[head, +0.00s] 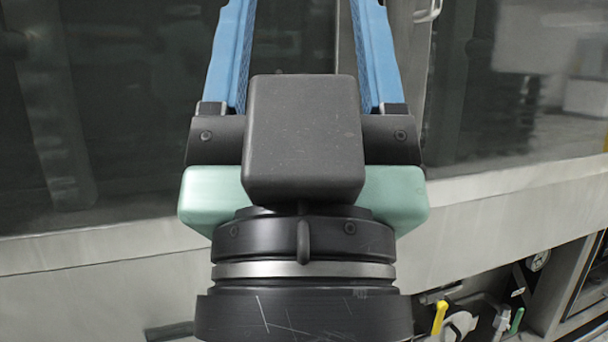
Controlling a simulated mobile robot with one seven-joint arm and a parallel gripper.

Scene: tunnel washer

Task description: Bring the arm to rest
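My gripper (303,30) fills the middle of the head view and points up and away. Its two blue fingers stand well apart, with an empty gap between the parts that show. The fingertips are cut off by the top edge of the picture. A dark box-shaped housing and pale green parts of my gripper sit below the fingers, above my black wrist. I see nothing held between the visible parts of the fingers.
A large machine with dark glossy panels (110,120) and a grey metal ledge (100,285) stands behind my gripper. A metal handle (428,12) is at the upper right. A yellow lever (440,317), a green lever (516,320) and a gauge (540,260) are at the lower right.

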